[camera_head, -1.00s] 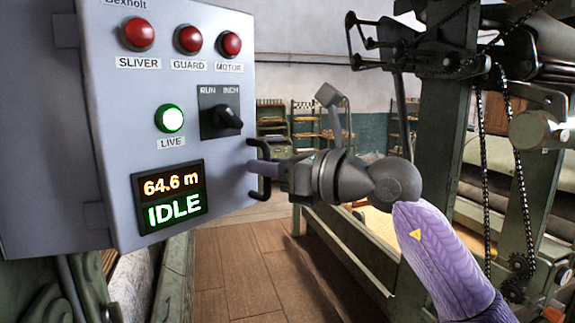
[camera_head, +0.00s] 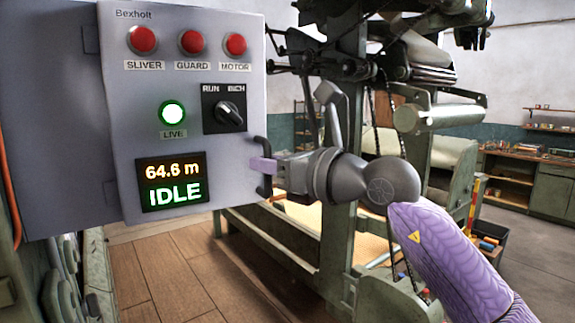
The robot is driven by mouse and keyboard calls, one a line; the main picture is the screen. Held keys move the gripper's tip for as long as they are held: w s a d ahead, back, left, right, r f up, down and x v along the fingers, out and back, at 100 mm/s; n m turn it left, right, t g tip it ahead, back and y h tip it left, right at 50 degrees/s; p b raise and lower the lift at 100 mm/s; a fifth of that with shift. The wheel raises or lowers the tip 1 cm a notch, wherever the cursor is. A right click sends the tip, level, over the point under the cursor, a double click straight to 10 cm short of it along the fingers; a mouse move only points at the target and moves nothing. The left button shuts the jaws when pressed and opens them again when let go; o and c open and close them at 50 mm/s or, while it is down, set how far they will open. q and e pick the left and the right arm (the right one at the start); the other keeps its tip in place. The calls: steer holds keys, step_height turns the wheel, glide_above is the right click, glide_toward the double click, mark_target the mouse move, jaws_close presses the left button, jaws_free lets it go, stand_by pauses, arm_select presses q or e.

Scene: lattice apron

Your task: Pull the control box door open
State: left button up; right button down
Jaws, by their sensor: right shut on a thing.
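The grey control box door (camera_head: 130,110) is at the left, with red lamps, a green LIVE lamp, a RUN/INCH knob and a display reading 64.6 m and IDLE. The box side (camera_head: 50,150) shows left of the door face. A dark handle (camera_head: 261,147) stands on the door's right edge. My right gripper (camera_head: 266,166) is shut on this handle, with its arm coming in from the lower right. Whether the door stands off the box frame I cannot tell. My left gripper is not in view.
A large green machine with rollers (camera_head: 435,117) and chains stands close behind my right arm. Wooden floor (camera_head: 150,275) is clear below the box. A workbench (camera_head: 525,175) stands at the far right. An orange cable (camera_head: 8,190) runs at the left edge.

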steer(key=shift+s, duration=0.3)
steer(key=c, duration=0.7)
jaws_free()
steer(key=b+v, duration=0.5)
steer(key=v, duration=0.5)
